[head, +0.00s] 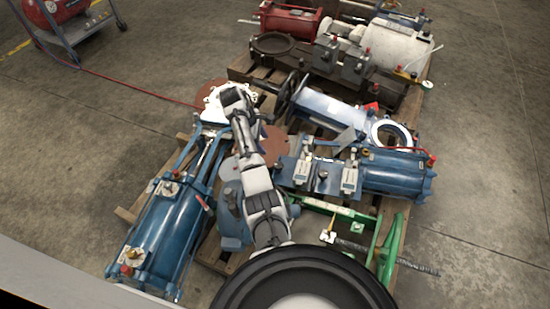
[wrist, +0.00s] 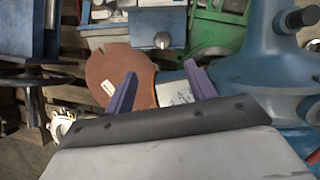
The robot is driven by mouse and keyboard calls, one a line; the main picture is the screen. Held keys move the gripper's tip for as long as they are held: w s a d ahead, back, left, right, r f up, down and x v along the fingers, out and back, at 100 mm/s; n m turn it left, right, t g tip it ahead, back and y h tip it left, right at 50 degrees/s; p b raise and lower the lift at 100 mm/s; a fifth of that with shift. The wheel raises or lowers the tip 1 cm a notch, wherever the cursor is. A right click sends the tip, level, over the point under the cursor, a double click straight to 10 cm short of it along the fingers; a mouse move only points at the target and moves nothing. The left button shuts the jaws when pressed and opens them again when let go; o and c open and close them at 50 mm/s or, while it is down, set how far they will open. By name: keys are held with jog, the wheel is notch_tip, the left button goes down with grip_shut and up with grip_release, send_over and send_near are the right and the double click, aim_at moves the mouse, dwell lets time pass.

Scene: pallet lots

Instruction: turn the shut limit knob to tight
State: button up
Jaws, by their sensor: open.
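Two small pale limit boxes (head: 303,174) and (head: 349,180) stand on the blue actuator (head: 398,172), right of my arm in the head view. A dark round knob (head: 322,174) sits between them. In the wrist view a grey round knob (wrist: 162,40) shows on a blue housing (wrist: 150,22), beyond my fingertips. I cannot read any label or tell which knob is the shut limit knob or where it points. My gripper (wrist: 158,82) is open and empty, its two purple fingers apart, with an orange-brown disc (wrist: 118,72) behind them. In the head view my fingers cannot be made out.
Another blue cylinder (head: 160,232) lies left of my arm. A green frame (head: 390,248) is at the lower right. A grey cylinder (head: 330,108) and white ring (head: 390,135) lie farther back. A second loaded pallet is behind. Bare floor (head: 485,180) is at right.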

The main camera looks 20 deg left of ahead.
aim_at(278, 165)
jog(key=b+x, duration=0.2)
jog(key=x, duration=1.2)
jog(key=shift+s+d+r, duration=0.1)
jog(key=shift+s+d, duration=0.1)
jog(key=c, duration=1)
jog(key=shift+o, duration=0.2)
